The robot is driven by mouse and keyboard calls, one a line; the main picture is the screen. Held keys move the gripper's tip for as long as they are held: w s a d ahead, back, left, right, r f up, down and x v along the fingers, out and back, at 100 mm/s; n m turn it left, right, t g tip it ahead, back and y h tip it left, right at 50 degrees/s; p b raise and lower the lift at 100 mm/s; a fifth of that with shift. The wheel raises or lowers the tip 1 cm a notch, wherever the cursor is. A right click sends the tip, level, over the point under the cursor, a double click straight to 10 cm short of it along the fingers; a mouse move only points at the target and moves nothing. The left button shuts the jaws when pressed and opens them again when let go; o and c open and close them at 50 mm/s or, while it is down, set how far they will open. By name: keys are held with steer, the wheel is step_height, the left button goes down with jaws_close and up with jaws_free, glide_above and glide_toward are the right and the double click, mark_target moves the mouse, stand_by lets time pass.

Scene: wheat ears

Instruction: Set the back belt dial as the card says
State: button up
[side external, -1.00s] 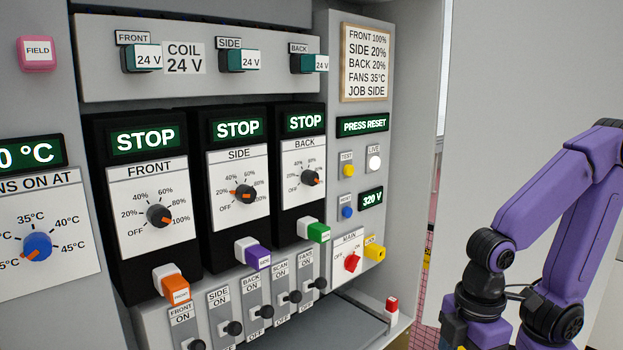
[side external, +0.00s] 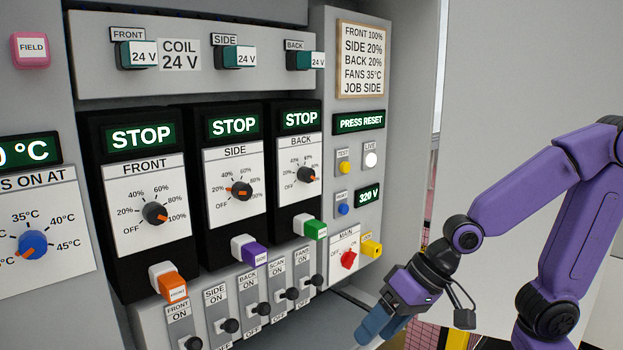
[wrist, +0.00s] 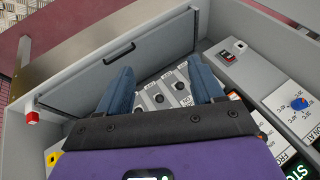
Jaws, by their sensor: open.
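The back dial (side external: 307,174) is a dark knob on the right-hand white plate, under a green STOP display. Its orange mark points to the lower right, near the high end of the scale. The card (side external: 362,60) at the upper right reads FRONT 100%, SIDE 20%, BACK 20%, FANS 35°C, JOB SIDE. My gripper (side external: 375,328) is open at the lower right, below and right of the dial and apart from it. In the wrist view its blue fingers (wrist: 162,90) are spread with nothing held. I cannot make out the back dial in the wrist view.
The front dial (side external: 155,213) points near 100% and the side dial (side external: 241,190) near 20%. A green plug (side external: 316,230) juts out under the back dial. The red main switch (side external: 348,260) and yellow lock (side external: 371,247) stand nearer my gripper. Several toggle switches line the bottom.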

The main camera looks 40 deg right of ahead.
steer(key=w+d+r+m+t, duration=0.2)
steer(key=w+r+m+t, duration=0.1)
steer(key=w+m, duration=0.35)
steer(key=m+t+h, duration=0.5)
steer(key=m+t, duration=0.5)
steer(key=m, duration=1)
glide_toward(310, 176)
steer(key=w, duration=0.9)
steer(key=shift+w+f, duration=0.1)
steer(key=shift+w, duration=0.2)
steer(key=c, duration=1.1)
